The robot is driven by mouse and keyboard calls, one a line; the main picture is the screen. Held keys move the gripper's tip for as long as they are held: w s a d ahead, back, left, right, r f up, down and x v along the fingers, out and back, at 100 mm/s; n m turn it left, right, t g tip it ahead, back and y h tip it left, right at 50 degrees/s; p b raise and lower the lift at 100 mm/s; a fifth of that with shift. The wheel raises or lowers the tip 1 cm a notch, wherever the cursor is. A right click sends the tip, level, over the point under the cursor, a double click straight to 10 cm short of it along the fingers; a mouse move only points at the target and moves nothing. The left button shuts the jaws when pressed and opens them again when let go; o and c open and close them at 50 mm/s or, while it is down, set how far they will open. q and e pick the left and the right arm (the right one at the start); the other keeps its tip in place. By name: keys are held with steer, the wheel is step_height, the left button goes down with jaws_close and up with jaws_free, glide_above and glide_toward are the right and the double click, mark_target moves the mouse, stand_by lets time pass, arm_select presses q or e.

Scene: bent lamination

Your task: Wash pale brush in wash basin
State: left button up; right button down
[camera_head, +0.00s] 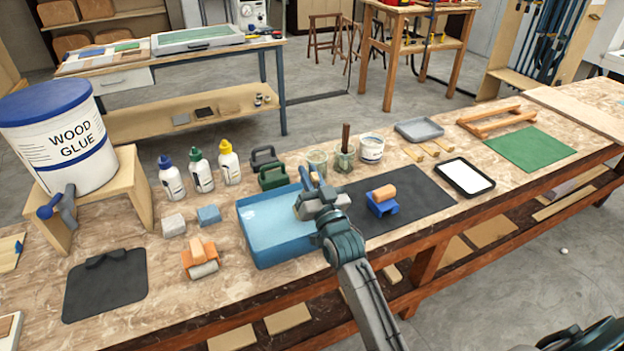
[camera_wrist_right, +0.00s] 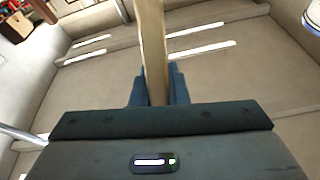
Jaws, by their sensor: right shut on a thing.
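The wash basin (camera_head: 262,252) is a blue, open rectangular tray of pale blue water near the middle of the bench. My right gripper (camera_head: 312,196) is over the basin's right side and is shut on the pale brush. In the wrist view the brush's pale wooden handle (camera_wrist_right: 152,45) stands between the blue fingers (camera_wrist_right: 152,92). The brush's bristle end is not clear in the head view, so I cannot tell whether it touches the water.
A dark mat (camera_head: 425,205) with a blue block (camera_head: 383,208) lies right of the basin.

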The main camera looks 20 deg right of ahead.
steer(key=shift+a+r, duration=0.2)
steer(key=shift+r, duration=0.15)
steer(key=shift+a+r+p, duration=0.3)
steer(key=shift+a+r, duration=0.05)
steer(key=shift+r, duration=0.35)
steer(key=shift+a+r+p, duration=0.3)
steer(key=shift+r+p, duration=0.05)
steer(key=shift+r, duration=0.4)
steer(key=shift+a+r+p, duration=0.3)
steer(key=shift+a+r, duration=0.05)
steer(key=shift+r, duration=0.35)
step_height(320, 180, up, 5)
steer(key=p, duration=0.4)
steer(key=shift+p, duration=0.3)
steer(key=shift+d, duration=0.1)
